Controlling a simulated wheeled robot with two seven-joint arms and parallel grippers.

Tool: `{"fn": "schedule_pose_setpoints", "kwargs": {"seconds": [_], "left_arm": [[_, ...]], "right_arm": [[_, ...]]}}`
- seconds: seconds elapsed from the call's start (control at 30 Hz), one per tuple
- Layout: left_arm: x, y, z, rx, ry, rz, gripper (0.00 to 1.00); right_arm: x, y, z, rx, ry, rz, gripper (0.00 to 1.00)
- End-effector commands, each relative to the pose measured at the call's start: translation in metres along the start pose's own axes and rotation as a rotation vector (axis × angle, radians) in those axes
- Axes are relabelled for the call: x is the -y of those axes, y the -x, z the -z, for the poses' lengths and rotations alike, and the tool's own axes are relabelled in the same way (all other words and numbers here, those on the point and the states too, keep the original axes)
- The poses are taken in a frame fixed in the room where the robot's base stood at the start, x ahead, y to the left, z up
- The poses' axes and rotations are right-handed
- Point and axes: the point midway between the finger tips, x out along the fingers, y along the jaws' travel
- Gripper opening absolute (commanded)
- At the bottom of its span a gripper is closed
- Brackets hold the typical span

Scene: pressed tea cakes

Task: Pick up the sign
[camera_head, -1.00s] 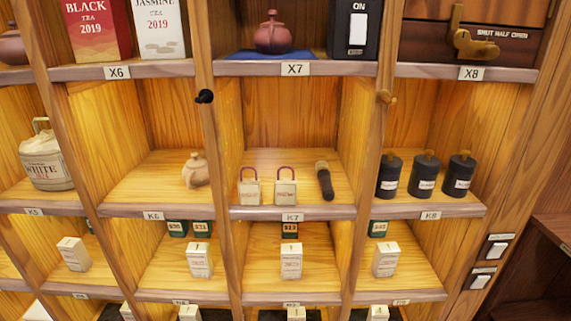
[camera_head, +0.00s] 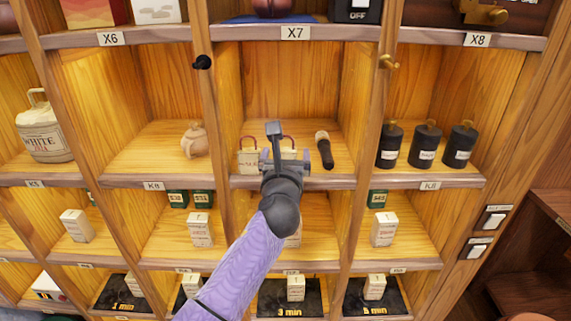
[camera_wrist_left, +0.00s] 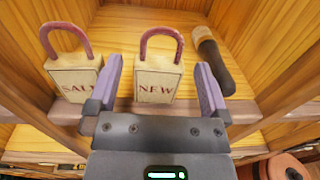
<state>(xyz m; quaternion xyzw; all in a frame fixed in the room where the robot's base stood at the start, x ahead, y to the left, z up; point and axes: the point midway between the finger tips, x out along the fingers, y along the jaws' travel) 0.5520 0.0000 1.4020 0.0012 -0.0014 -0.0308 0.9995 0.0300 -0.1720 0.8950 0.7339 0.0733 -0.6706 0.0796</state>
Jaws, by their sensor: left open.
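Two small pale signs with dark red loop handles stand upright side by side on shelf K7. The left one, SALE (camera_head: 248,161), also shows in the left wrist view (camera_wrist_left: 75,80). The right one, NEW (camera_wrist_left: 157,80), is partly hidden behind my gripper in the head view. My left gripper (camera_head: 285,158) is open and empty in front of the NEW sign. In the left wrist view its two purple fingers (camera_wrist_left: 160,76) flank that sign with a gap on each side. How far they reach along it is hard to tell. My right gripper is in neither view.
A dark microphone-like object (camera_head: 324,150) lies right of the NEW sign, close to my right-hand finger in the wrist view. The shelf's front edge (camera_head: 330,182) runs below. Wooden dividers bound the compartment. Black canisters (camera_head: 425,146) stand to the right, a beige teapot (camera_head: 194,139) to the left.

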Motion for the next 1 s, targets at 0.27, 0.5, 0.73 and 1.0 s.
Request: {"fn": "schedule_pose_setpoints", "kwargs": {"seconds": [0.27, 0.5, 0.73, 1.0], "left_arm": [[-0.001, -0.019, 0.001, -0.002, 0.003, -0.001, 1.00], [-0.001, -0.018, 0.001, -0.002, 0.003, -0.002, 0.75], [-0.001, -0.018, 0.001, -0.002, 0.002, -0.002, 0.26], [-0.001, -0.018, 0.001, -0.002, 0.002, -0.002, 0.09]], "right_arm": [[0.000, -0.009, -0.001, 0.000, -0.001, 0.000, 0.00], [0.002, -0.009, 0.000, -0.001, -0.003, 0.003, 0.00], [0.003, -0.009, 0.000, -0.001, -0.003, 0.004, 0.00], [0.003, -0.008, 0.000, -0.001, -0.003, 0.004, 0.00]]}}
